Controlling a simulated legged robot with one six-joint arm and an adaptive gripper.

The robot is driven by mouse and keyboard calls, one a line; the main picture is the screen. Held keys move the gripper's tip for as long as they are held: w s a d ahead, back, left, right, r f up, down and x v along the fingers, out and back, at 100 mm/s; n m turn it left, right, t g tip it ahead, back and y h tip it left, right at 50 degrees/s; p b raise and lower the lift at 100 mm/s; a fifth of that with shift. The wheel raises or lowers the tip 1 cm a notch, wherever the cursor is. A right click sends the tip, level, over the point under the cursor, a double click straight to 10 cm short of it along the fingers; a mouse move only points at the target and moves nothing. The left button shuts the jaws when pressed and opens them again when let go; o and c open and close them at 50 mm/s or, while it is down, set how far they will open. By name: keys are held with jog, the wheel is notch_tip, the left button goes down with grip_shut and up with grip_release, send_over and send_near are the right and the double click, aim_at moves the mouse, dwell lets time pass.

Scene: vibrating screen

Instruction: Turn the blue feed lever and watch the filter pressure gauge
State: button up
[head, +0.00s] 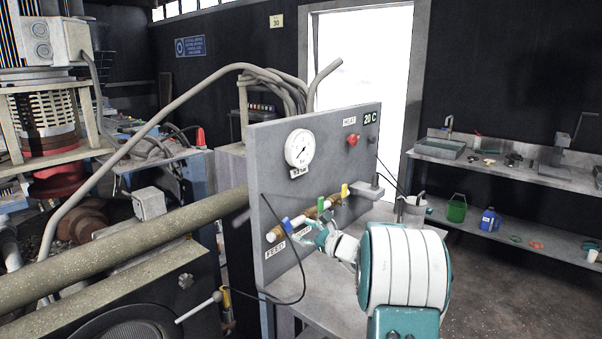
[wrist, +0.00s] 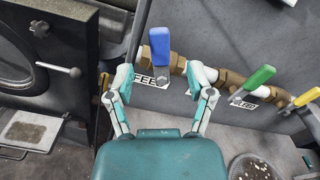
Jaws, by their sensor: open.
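The blue feed lever (wrist: 159,45) stands upright on a brass valve, with a FEED label (wrist: 150,80) beside it. In the head view the blue lever (head: 287,225) is at the lower left of the grey panel. My gripper (wrist: 158,82) is open, its two fingers on either side of the lever's lower end; I cannot tell whether they touch it. In the head view my gripper (head: 310,232) is at the panel, partly hidden by my arm. The round white pressure gauge (head: 299,148) is higher on the panel; its reading is too small to tell.
A green lever (wrist: 259,78) and a yellow lever (wrist: 307,97) sit on the same pipe to the right. A red knob (head: 352,140) is at the panel's upper right. A black cable (head: 303,275) hangs across the panel's front. A handled dark door (wrist: 60,70) stands left.

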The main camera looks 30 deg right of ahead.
jog(key=shift+v, duration=2.7)
